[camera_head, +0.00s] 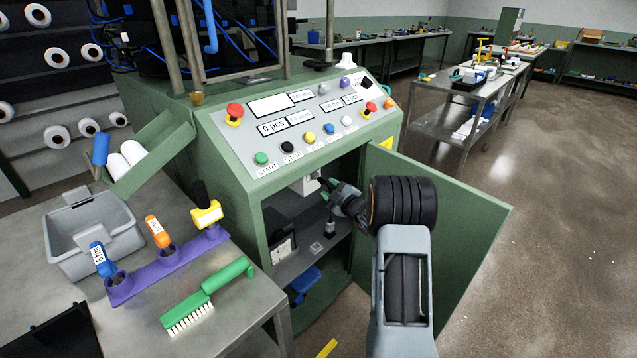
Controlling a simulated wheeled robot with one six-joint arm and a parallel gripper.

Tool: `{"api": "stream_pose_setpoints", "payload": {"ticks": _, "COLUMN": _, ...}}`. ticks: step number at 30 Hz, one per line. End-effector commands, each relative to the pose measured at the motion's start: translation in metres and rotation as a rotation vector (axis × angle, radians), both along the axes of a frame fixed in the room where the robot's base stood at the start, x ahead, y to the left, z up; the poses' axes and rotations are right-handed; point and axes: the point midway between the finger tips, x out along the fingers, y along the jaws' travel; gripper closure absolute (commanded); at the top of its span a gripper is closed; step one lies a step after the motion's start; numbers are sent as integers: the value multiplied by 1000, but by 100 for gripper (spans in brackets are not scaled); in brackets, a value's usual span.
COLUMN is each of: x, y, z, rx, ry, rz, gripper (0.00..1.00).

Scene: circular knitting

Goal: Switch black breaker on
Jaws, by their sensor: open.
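The green machine cabinet (222,165) stands open at its lower front, with its door (455,215) swung out to the right. Inside, near the top of the opening, is a small white box (307,186). I cannot make out a black breaker lever for certain; it may be small or hidden by my gripper. My arm reaches in from the lower right, and my gripper (326,187) is in the opening just right of the white box, with its open jaws towards it. I cannot tell whether they touch.
A grey-and-black box (283,247) and a blue object (304,282) sit lower in the cabinet. The button panel (300,100) is above the opening. On the left, a table holds a green brush (208,296), a purple rack (165,266) and a grey bin (91,235). Floor right of the door is clear.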

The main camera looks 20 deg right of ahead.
Motion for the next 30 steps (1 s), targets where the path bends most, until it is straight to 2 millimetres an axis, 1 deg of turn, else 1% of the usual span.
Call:
{"api": "stream_pose_setpoints", "payload": {"ticks": 1, "x": 10, "y": 3, "z": -1, "rx": 1, "ry": -1, "rz": 2, "gripper": 56}}
{"api": "stream_pose_setpoints", "payload": {"ticks": 3, "x": 21, "y": 6, "z": -1, "rx": 0, "ry": -1, "rz": 3, "gripper": 56}}
{"api": "stream_pose_setpoints", "payload": {"ticks": 6, "x": 35, "y": 10, "z": -1, "rx": 1, "ry": 1, "rz": 3, "gripper": 56}}
{"api": "stream_pose_setpoints", "payload": {"ticks": 12, "x": 53, "y": 14, "z": 0, "rx": 1, "ry": 0, "rz": 4, "gripper": 56}}
{"api": "stream_pose_setpoints", "payload": {"ticks": 18, "x": 59, "y": 15, "z": 0, "rx": 1, "ry": 1, "rz": 3, "gripper": 56}}
{"api": "stream_pose_setpoints", "payload": {"ticks": 25, "x": 59, "y": 15, "z": 0, "rx": 1, "ry": 0, "rz": 1, "gripper": 56}}
{"api": "stream_pose_setpoints", "payload": {"ticks": 26, "x": 59, "y": 15, "z": 0, "rx": 1, "ry": 0, "rz": 1, "gripper": 58}}
{"api": "stream_pose_setpoints", "payload": {"ticks": 30, "x": 59, "y": 15, "z": 0, "rx": 1, "ry": 0, "rz": 1, "gripper": 72}}
